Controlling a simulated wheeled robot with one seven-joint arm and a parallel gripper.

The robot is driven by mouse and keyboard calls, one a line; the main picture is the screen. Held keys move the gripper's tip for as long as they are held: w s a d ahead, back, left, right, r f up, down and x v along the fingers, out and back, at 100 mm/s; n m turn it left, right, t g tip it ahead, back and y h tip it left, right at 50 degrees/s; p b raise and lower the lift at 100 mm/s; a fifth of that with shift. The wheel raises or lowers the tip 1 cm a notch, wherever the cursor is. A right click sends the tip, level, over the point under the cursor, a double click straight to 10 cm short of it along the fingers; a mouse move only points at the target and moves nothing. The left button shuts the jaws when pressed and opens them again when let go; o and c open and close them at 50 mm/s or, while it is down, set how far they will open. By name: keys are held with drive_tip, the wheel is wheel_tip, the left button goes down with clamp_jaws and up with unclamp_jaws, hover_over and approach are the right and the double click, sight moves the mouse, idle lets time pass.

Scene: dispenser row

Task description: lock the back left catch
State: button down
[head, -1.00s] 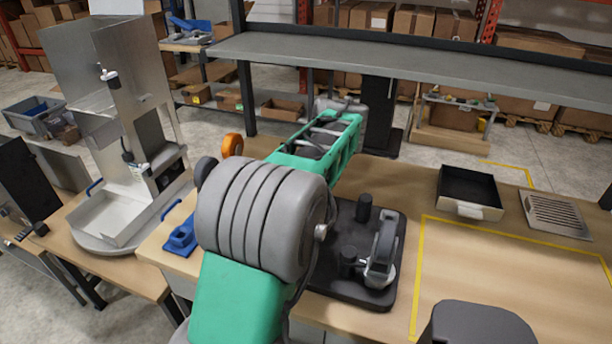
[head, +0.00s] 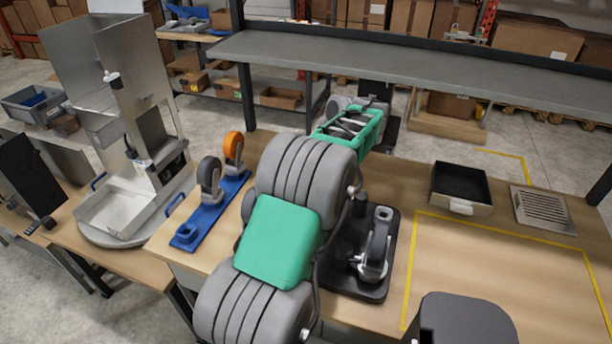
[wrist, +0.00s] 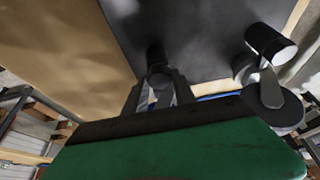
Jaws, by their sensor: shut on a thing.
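In the wrist view my gripper (wrist: 160,92) is shut on a dark upright piece (wrist: 157,62) that stands against the dark plate (wrist: 195,35). I cannot tell from its shape whether this is the back left catch, or whether it is locked. A black cylinder with a pale end (wrist: 268,42) shows to the right, apart from the fingers. In the head view my arm hides the gripper and the plate's left part.
A blue rack (head: 212,212) with an orange wheel (head: 233,147) and a grey wheel (head: 210,174) stands left of my arm. A black tray (head: 461,187) and a slotted metal plate (head: 543,209) lie at the right. The yellow-taped area (head: 490,270) is mostly clear.

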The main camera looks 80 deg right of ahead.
idle(0.4)
drive_tip(key=c, duration=1.3)
unclamp_jaws()
drive_tip(key=shift+r, duration=0.1)
drive_tip(key=p+v, duration=0.2)
drive_tip(key=v, duration=0.5)
drive_tip(key=shift+r, duration=0.35)
